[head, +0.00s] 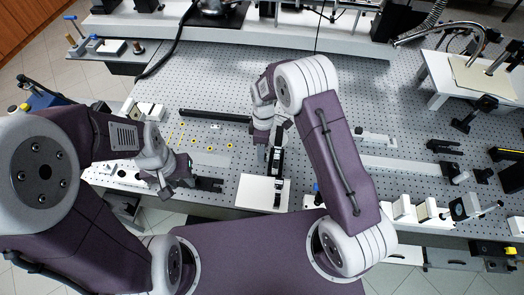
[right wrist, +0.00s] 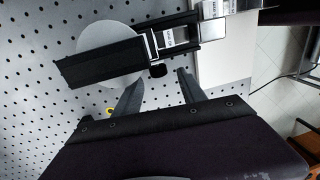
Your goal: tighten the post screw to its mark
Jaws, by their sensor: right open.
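A black post holder (right wrist: 105,66) with a small black screw knob (right wrist: 158,71) on its side shows in the right wrist view. A bright metal piece with a printed label (right wrist: 168,38) joins it to a dark end part. The assembly also shows in the head view (head: 277,165), over a white plate (head: 252,190). My right gripper (right wrist: 160,76) is open, with its two fingertips apart on either side of the knob; I see no contact. In the head view my arm mostly hides it. My left gripper (head: 177,190) is at the table's front left, its jaw opening unclear. No mark is readable.
A perforated optics table (head: 330,150) fills the middle. A long black bar (head: 214,116) lies behind my left gripper. Several mounts stand along the right side, including a black one (head: 442,146). A pale disc (right wrist: 112,38) lies beyond the holder in the wrist view.

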